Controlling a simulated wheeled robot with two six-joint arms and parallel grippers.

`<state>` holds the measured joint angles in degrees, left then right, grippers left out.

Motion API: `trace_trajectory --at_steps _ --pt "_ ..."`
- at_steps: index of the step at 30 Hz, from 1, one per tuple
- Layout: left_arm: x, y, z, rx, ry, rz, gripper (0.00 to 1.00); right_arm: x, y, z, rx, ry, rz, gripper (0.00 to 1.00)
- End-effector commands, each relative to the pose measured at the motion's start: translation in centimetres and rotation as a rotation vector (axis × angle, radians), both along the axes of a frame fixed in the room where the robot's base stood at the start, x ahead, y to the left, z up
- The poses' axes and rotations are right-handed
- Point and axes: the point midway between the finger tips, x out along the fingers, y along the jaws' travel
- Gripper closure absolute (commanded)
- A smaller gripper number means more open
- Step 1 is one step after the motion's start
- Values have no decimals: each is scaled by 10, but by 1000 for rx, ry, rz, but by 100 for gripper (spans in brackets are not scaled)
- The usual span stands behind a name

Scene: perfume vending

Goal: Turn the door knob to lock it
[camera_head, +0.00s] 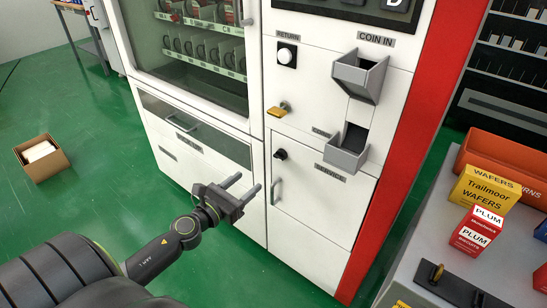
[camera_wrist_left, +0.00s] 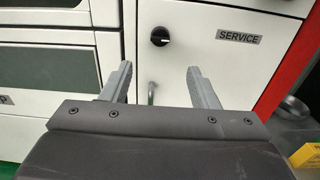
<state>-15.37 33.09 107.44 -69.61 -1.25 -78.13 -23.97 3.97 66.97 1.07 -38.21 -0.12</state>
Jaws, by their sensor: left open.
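The black door knob (camera_head: 280,154) sits at the upper left of the white service door (camera_head: 318,205), under the coin area of the vending machine. It also shows in the left wrist view (camera_wrist_left: 160,36), ahead of and between my fingers, with the SERVICE label (camera_wrist_left: 238,37) to its right. The door looks closed. My left gripper (camera_head: 246,187) is open and empty, left of and lower than the knob in the head view, apart from it. The door's handle (camera_head: 275,191) is below the knob; my gripper partly hides it in the left wrist view. My right gripper is not in view.
A grey coin return tray (camera_head: 345,150) juts out above the door's right side. A yellow key-like piece (camera_head: 278,110) sticks out above the knob. A grey counter (camera_head: 415,260) with wafer and plum boxes stands at right.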

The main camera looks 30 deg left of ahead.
Motion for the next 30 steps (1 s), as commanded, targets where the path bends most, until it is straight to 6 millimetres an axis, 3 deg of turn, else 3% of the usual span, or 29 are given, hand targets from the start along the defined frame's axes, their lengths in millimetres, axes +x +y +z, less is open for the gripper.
trace_trajectory --at_steps 12,21,30 --pt "49 -4 3 -3 -1 0 45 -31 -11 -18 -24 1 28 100" --pt "103 -9 1 -3 -1 -1 45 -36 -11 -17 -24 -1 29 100" --pt "128 -10 0 -1 1 0 45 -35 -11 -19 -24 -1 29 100"
